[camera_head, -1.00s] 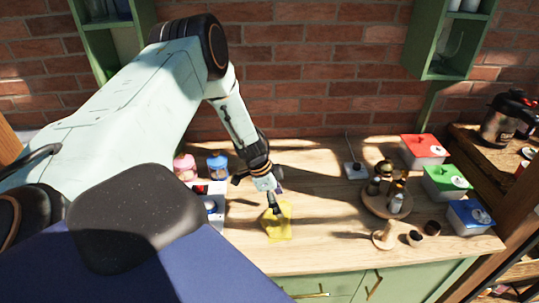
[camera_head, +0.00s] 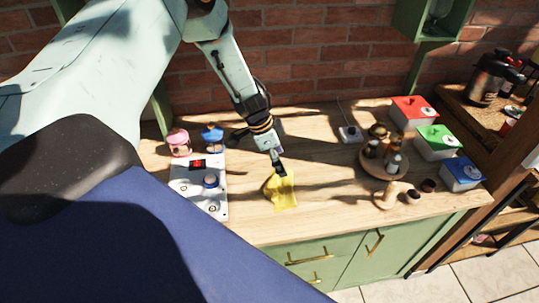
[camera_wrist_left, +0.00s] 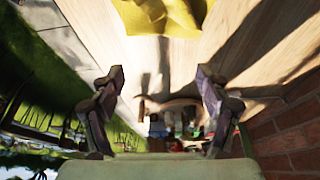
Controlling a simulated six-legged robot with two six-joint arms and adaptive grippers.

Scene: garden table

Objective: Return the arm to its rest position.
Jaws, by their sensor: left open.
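My left arm comes in from the left in the head view and reaches down over the wooden counter. My left gripper (camera_head: 281,168) is just above a yellow cloth (camera_head: 284,192) on the counter. In the left wrist view the gripper's two fingers (camera_wrist_left: 160,95) stand wide apart with nothing between them. The yellow cloth (camera_wrist_left: 165,15) shows at the top of that view, beyond the fingertips. In the head view I cannot tell the exact gap between gripper and cloth. My right gripper is in neither view.
A white device (camera_head: 200,185) with a pink-lidded jar (camera_head: 179,142) and a blue-lidded jar (camera_head: 212,138) behind it is left of the cloth. A round wooden tray (camera_head: 372,168) with bottles, and red (camera_head: 413,112), green (camera_head: 437,142) and blue (camera_head: 462,174) boxes stand right. Brick wall behind.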

